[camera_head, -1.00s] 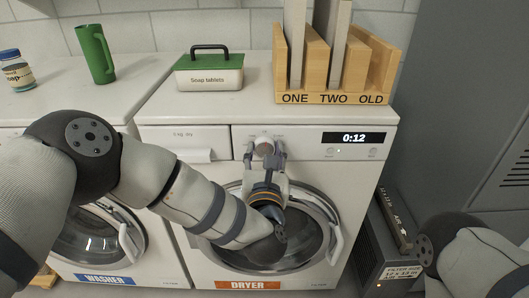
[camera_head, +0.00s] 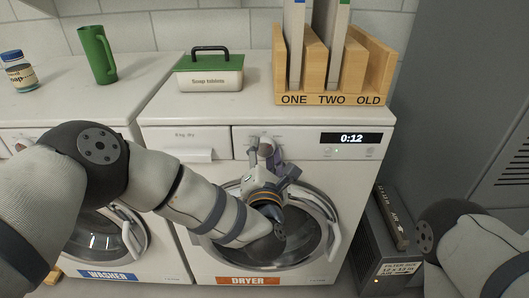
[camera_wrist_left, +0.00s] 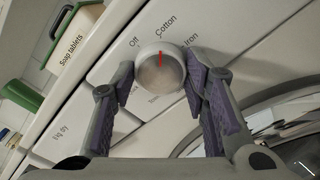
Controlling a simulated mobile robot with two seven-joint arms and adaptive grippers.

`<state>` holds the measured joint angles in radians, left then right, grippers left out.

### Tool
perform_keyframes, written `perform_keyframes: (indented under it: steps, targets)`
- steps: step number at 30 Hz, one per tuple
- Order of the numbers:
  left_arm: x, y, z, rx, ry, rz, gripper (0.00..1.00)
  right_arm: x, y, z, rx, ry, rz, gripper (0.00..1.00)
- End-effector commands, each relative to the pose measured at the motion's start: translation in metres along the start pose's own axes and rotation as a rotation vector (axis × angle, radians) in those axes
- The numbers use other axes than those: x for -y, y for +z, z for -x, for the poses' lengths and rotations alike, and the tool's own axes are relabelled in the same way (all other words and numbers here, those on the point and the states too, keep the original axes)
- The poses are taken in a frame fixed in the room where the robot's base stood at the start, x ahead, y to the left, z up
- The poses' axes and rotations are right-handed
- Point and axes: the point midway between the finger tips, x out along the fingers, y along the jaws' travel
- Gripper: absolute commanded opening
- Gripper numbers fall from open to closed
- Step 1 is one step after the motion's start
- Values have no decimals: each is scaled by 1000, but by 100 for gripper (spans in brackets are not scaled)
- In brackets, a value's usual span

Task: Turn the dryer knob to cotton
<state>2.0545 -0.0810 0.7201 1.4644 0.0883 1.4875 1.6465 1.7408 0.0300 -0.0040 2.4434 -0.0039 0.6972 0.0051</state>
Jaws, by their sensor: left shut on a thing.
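The dryer knob (camera_head: 266,149) is a round pale knob on the dryer's (camera_head: 217,172) front panel, left of the display reading 0:12. In the left wrist view the knob (camera_wrist_left: 161,74) has a red mark pointing up, roughly towards the word Cotton (camera_wrist_left: 166,26). Off stands to the left of that word and Iron to the right; lower labels are partly hidden. My left gripper (camera_head: 272,162) is shut on the knob, its purple-padded fingers on either side, tilted in the head view with the right finger lower. My right gripper is out of the head view; only part of that arm shows.
A green-lidded soap tablets box (camera_head: 211,72) and a wooden rack (camera_head: 330,98) stand on the dryer top. The washer (camera_head: 55,113) is to the left. A grey filter unit (camera_head: 388,240) stands on the floor at the right. The round dryer door is behind my left wrist.

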Motion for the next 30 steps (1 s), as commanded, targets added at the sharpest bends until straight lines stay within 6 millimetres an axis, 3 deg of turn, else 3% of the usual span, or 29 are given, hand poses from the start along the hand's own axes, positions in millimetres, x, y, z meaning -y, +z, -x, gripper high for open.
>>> perform_keyframes:
  steps: [15,16,18,26,30]
  targets:
    - [2,-2,1,-3,-3,-19,13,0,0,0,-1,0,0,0]
    - [2,-2,1,-3,-3,-18,48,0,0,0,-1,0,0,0]
    - [1,-1,1,-2,-3,-18,62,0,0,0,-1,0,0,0]
    - [1,-1,0,-1,-1,-17,62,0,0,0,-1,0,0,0]
    - [2,-1,14,-2,-5,-18,62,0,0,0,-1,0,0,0]
